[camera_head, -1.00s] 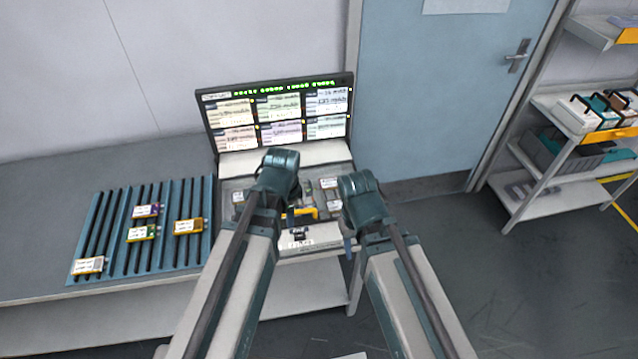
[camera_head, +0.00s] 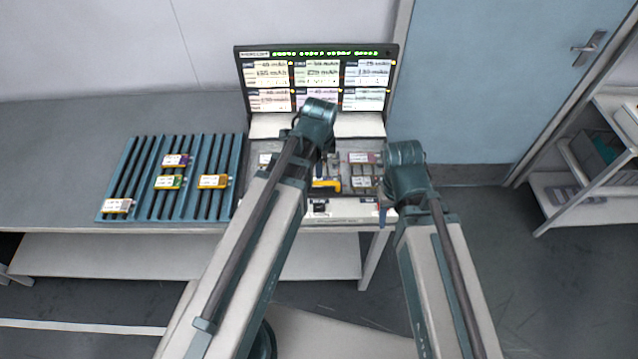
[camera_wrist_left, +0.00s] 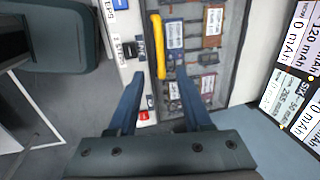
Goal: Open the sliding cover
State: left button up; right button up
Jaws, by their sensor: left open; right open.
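The tester (camera_head: 282,129) stands on the bench with its lit screen raised at the back. A yellow handle bar (camera_head: 327,184) shows near the front of its cell bay. In the left wrist view the yellow handle (camera_wrist_left: 157,45) lies along the front edge of the bay, above the cells; the cover panel itself is hard to make out. My left gripper (camera_wrist_left: 158,78) is open, with the handle's near end between its fingertips in the picture; I cannot tell whether they touch. In the head view its fingers are hidden by my arm. My right gripper (camera_head: 382,214) is open beside the tester's front right corner.
A blue slotted rack (camera_head: 120,190) with several pouch cells lies on the bench left of the tester. A blue door (camera_head: 480,80) and a white shelf unit (camera_head: 570,205) are at the right. The bench (camera_head: 60,150) is clear left of the rack.

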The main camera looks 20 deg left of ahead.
aim_at(319, 182)
pick_arm(q)
jog(key=f+b, duration=0.3)
jog(key=w+f+b, duration=0.1)
jog(key=f+b, duration=0.2)
jog(key=f, duration=0.1)
jog(key=w+f+b, duration=0.1)
jog(key=f+b, duration=0.2)
jog(key=shift+a+f+b, duration=0.3)
grip_shut()
dwell(1.0)
